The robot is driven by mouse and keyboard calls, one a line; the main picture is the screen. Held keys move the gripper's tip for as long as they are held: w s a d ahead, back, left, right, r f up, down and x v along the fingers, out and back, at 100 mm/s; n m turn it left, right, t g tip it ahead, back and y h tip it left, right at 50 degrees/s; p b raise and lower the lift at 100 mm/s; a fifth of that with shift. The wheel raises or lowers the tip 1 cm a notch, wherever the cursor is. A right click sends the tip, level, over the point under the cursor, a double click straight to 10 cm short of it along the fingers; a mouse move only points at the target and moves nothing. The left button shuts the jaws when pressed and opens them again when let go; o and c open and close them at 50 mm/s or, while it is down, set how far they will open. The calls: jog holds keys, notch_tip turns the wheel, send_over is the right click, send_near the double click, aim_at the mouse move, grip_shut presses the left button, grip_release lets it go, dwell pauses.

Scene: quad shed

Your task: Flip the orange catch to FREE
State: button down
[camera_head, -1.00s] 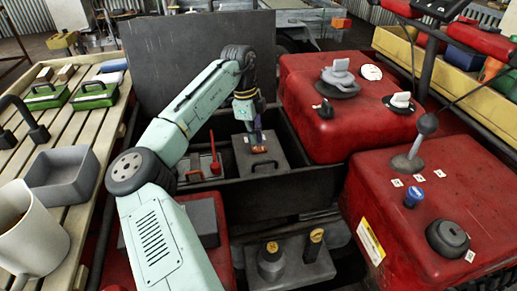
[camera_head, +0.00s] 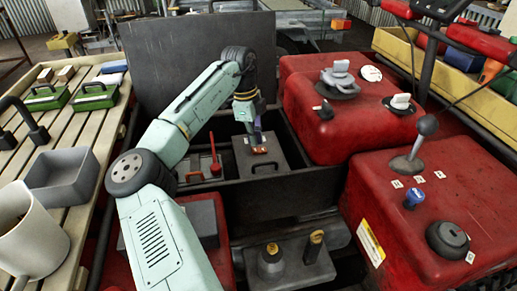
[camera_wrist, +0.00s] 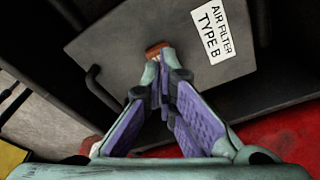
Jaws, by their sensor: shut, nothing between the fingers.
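The orange catch (camera_head: 260,150) is small and sits on top of a grey box (camera_head: 244,152) inside the dark open bin. In the wrist view the catch (camera_wrist: 157,48) shows just beyond my fingertips, on the box lid (camera_wrist: 115,50) beside a white label reading "AIR FILTER TYPE B" (camera_wrist: 217,30). My gripper (camera_head: 257,138) points down at the catch. In the wrist view my gripper (camera_wrist: 160,75) is shut and empty, its tips at or very near the catch. The tips partly hide it. I cannot tell whether they touch it, and no FREE marking is legible.
A black handle (camera_head: 265,165) stands on the front of the box. A red-handled lever (camera_head: 214,160) is in the bin to the left. The bin's front wall (camera_head: 285,188) and the red housing (camera_head: 335,130) on the right stand close by.

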aim_at(254, 149)
jog(key=shift+f, duration=1.05)
dwell(0.5)
jog(key=shift+r, duration=0.1)
notch_tip(254, 149, up, 7)
jog(key=p, duration=0.6)
dwell(0.6)
